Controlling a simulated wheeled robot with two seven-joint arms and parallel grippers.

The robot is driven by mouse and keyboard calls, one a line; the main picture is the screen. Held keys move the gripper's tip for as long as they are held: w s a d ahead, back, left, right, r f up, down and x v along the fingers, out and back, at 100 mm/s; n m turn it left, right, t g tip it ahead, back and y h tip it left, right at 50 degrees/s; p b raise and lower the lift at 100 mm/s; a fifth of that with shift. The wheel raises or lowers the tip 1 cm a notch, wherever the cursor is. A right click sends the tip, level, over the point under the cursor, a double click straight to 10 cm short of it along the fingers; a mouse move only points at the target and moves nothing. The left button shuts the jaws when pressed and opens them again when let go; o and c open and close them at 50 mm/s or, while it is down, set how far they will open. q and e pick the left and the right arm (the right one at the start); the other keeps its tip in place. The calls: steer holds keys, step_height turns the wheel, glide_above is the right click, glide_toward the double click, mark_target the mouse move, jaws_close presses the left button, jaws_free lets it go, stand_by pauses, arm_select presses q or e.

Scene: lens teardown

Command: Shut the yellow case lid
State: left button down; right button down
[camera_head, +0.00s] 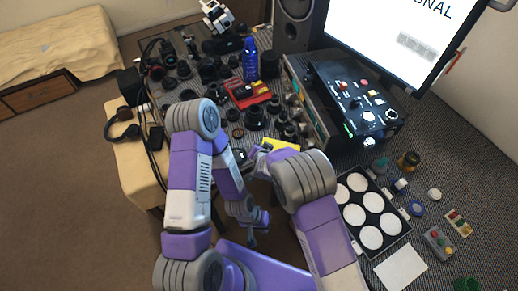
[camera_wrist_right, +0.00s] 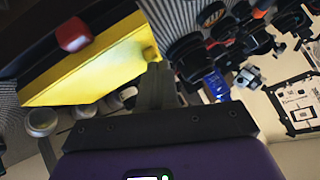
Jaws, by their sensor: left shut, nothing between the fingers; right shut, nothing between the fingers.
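The yellow case (camera_head: 284,145) sits at the desk's near edge in the head view, partly covered by my right arm. In the right wrist view its yellow face (camera_wrist_right: 95,72) fills the upper left, with a black band and a red block (camera_wrist_right: 73,34). I cannot tell from this how far its lid is open. My right gripper (camera_wrist_right: 157,82) is shut and empty, its tip close to the end of the yellow face; I cannot tell if they touch. My left gripper (camera_head: 252,236) is shut and empty, low in front of the desk, away from the case.
A black tray with white discs (camera_head: 378,208) lies to the right of my right arm. A black control box (camera_head: 350,98) and a monitor stand behind. Several dark lens parts, a red tray (camera_head: 247,94) and a blue bottle (camera_head: 250,60) crowd the desk at the back.

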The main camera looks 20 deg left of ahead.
arm_select(q)
steer(key=shift+f, duration=0.1)
arm_select(e)
steer(key=shift+s+a+f, duration=0.2)
steer(key=shift+s+f, duration=0.05)
steer(key=shift+f, duration=0.1)
steer(key=shift+s, duration=0.1)
